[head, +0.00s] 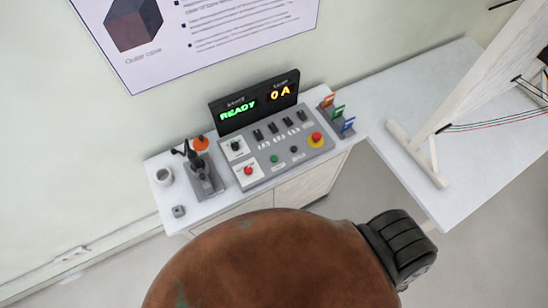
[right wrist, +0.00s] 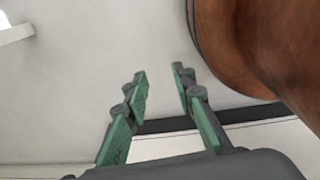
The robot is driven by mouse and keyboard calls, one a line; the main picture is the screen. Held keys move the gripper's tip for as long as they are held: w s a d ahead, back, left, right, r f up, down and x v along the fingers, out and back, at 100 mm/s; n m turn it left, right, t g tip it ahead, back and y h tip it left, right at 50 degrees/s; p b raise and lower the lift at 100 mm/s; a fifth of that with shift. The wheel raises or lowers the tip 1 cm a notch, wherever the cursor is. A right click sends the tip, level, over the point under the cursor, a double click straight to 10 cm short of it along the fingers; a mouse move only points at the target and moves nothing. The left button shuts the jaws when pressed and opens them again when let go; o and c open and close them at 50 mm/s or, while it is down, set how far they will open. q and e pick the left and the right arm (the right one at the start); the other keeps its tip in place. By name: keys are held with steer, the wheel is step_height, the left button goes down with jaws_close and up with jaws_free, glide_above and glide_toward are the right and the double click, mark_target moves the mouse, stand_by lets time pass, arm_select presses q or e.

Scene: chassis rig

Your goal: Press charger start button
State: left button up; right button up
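A grey control panel (head: 262,168) lies on a white bench in the head view. Its upright black display (head: 255,101) reads READY in green and 0 A in orange. On the panel are a small green button (head: 274,158), a black button (head: 293,149), a red button on a white plate (head: 248,171) and a red mushroom button on yellow (head: 316,137). I cannot read which is labelled charger start. My right gripper (right wrist: 160,76) shows in the right wrist view, its green-faced fingers apart and nothing between them. The panel is not in that view. My left gripper is not in view.
Coloured clips (head: 338,113) stand right. A pale wooden frame (head: 428,167) stands on the right-hand table. A large brown rounded form hides the foreground.

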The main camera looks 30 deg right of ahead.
jaws_close()
stand_by(1.3)
